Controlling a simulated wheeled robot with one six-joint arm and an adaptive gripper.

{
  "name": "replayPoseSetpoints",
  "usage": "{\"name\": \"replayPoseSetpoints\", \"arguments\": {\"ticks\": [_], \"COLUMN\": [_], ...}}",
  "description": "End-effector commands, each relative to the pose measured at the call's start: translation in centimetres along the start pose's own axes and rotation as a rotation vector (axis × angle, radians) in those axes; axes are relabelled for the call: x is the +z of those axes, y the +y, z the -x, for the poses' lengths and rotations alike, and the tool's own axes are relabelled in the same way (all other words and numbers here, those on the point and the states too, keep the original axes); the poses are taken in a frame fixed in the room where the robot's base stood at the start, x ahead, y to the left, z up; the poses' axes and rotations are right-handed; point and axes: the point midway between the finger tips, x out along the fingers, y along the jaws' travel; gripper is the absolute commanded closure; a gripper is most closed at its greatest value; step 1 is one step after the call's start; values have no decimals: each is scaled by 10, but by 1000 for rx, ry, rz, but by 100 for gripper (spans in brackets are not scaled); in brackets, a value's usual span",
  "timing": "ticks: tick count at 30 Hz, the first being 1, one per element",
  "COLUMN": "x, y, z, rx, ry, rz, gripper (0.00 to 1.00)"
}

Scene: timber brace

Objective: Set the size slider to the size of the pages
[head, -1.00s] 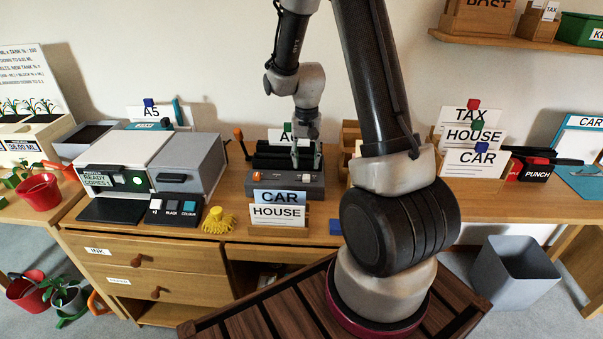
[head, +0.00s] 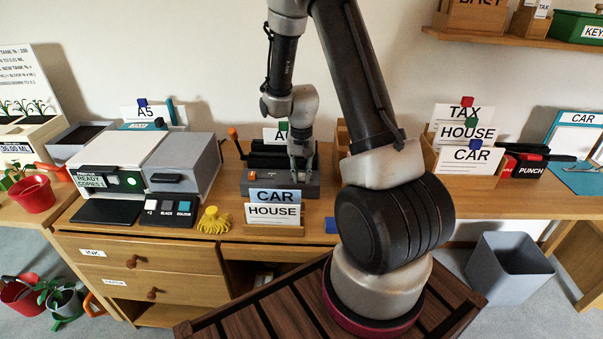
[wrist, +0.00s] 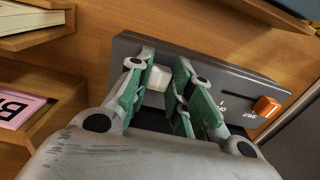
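A dark grey machine (head: 311,190) stands on the desk, behind the cards marked CAR and HOUSE. In the wrist view its front panel (wrist: 232,78) has a dark slot, small white lettering and an orange knob (wrist: 266,106) to the right. A white knob (wrist: 157,84), apparently the slider, shows between the green-padded fingers of my gripper (wrist: 166,98). The fingers stand apart around it, with the left one very close; I cannot tell whether they touch. In the head view my gripper (head: 300,166) points down at the machine. The slider's size marks are hidden.
The CAR card (head: 275,196) and HOUSE card (head: 272,214) stand close in front of the machine. A printer (head: 150,160) is to the left and a card rack (head: 468,180) to the right. In the wrist view a wooden tray holds a pink card (wrist: 18,108).

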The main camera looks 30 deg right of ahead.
Motion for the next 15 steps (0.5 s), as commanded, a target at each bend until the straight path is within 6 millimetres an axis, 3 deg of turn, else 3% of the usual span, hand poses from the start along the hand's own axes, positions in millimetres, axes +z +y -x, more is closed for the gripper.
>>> {"name": "replayPoseSetpoints", "arguments": {"ticks": [5,12,15], "x": [0,0,0], "y": [-2,-29,-30], "z": [0,0,0], "rx": [0,0,-1], "ry": [0,1,1], "rz": [1,2,0], "gripper": [100,100,100]}}
